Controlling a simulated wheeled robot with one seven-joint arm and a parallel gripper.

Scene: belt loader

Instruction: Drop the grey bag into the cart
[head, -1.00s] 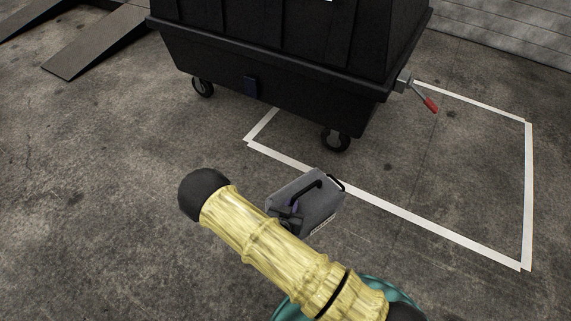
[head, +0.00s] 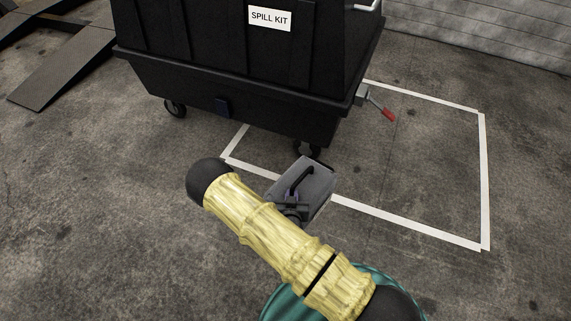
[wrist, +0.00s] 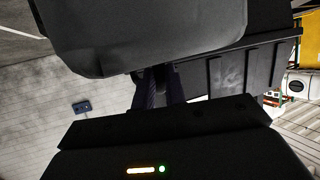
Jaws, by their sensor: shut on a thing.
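The grey bag (head: 311,185), boxy with a black handle, hangs in my gripper (head: 291,206) beyond my yellow forearm in the head view. In the wrist view the bag (wrist: 150,35) fills the top, and the dark fingers of my gripper (wrist: 158,82) close at its edge. The grip point itself is mostly hidden. A large black wheeled bin (head: 220,85) labelled SPILL KIT stands ahead, beyond the bag. Its top is out of the head view, so I cannot tell whether it is open. No other cart is clearly in view.
A white taped rectangle (head: 484,190) marks the floor at the right, partly under the bin. A red-tipped lever (head: 388,115) sticks out from the bin's right side. Dark ramps (head: 62,72) lie at the far left. The concrete floor at the left is clear.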

